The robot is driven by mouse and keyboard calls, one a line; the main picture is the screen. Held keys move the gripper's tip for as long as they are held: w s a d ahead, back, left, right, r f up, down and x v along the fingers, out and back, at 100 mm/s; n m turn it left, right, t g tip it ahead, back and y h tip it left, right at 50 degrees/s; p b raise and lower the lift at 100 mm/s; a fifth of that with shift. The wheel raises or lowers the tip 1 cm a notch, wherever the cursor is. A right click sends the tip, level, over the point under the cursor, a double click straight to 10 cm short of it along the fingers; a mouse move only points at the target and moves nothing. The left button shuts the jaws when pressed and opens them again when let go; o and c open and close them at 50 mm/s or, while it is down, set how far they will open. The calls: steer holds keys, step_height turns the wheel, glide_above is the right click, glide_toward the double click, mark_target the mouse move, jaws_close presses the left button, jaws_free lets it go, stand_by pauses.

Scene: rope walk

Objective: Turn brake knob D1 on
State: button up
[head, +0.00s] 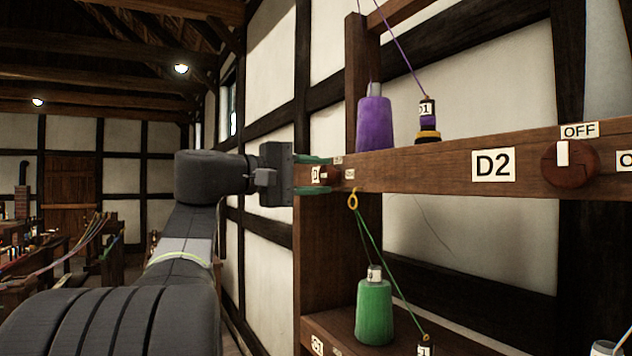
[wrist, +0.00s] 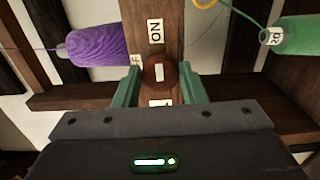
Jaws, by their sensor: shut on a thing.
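Brake knob D1 (wrist: 160,83) is a round brown wooden knob on the front of the beam, with a white mark. In the wrist view the mark looks lengthwise toward the ON label (wrist: 155,31); the OFF label (wrist: 137,60) at the left is partly hidden. My gripper (wrist: 160,70) has its green fingers shut on the knob, one on each side. In the head view my gripper (head: 328,175) reaches the left end of the beam, and the knob shows small between the fingers. The knob's name label is partly covered.
The wooden beam (head: 435,165) also carries knob D2 (head: 568,175), its white mark up at OFF. A purple spool (head: 374,124) and a small dark spool (head: 427,122) stand above the beam. A green spool (head: 374,311) with thread is below, close to my gripper.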

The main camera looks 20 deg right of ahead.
stand_by(0.3)
steer(key=o, duration=1)
steer(key=shift+c, duration=0.2)
steer(key=shift+a, duration=0.1)
steer(key=s+a+b, duration=0.1)
steer(key=a, duration=1.2)
steer(key=shift+a, duration=0.3)
steer(key=d, duration=0.9)
steer(key=w+d+p, duration=0.1)
steer(key=d, duration=0.3)
steer(key=shift+d, duration=0.4)
